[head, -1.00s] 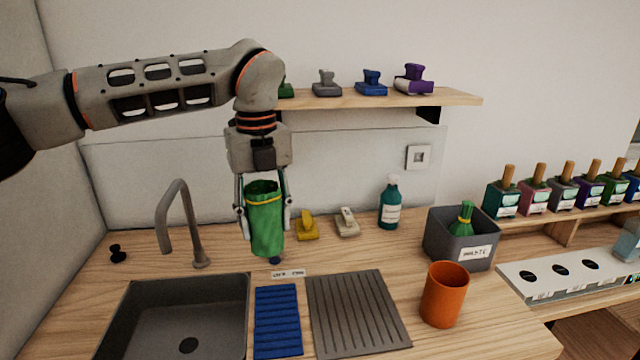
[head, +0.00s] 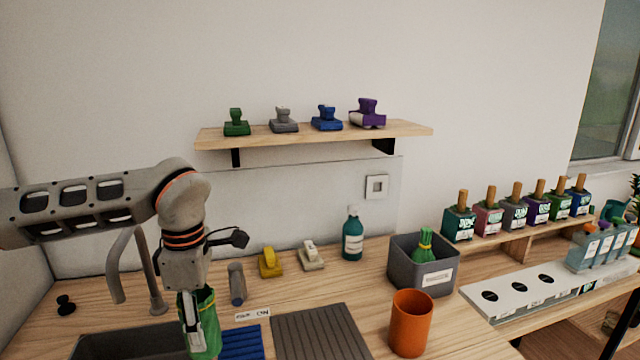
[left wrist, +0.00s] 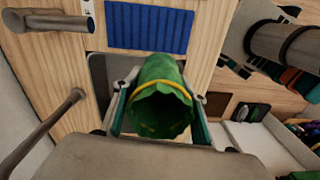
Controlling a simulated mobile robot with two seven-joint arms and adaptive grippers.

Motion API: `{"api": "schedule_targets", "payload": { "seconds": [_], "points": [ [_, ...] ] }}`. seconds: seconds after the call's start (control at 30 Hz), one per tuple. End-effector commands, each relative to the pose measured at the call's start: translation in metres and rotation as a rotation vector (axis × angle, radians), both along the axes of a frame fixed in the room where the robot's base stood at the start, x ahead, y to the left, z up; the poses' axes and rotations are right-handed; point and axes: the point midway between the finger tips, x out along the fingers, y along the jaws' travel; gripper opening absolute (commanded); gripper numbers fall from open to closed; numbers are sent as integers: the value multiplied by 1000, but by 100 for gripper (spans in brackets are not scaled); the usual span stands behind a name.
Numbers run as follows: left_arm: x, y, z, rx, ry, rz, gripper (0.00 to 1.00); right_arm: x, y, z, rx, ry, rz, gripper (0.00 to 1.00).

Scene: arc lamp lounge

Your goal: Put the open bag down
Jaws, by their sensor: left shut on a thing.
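The open bag (head: 208,325) is green with a yellow band near its rim. In the left wrist view the bag (left wrist: 160,75) shows its open mouth toward the camera, and the inside looks dark green. My left gripper (head: 196,330) is shut on the bag, one finger on each side, and points down. In the head view the bag is upright at the lower left, in front of the sink and the blue ribbed mat (head: 240,342). My right gripper is not in view.
A grey sink (head: 130,343) with a tap (head: 152,285) is at left. A grey ribbed mat (head: 318,335), an orange cup (head: 410,322) and a grey waste bin (head: 422,262) holding a tied green bag (head: 425,245) stand to the right. A teal bottle (head: 352,235) stands behind.

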Motion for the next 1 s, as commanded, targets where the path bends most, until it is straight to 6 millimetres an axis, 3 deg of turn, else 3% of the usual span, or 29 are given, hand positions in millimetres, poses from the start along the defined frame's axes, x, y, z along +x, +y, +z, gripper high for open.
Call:
{"api": "schedule_targets", "payload": {
  "seconds": [0.7,1.0],
  "points": [
    [-46,26,-59,-25,3,-1393,21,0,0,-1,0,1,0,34],
    [-57,31,-69,-25,-3,-1715,21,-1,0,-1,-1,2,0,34]
  ]
}}
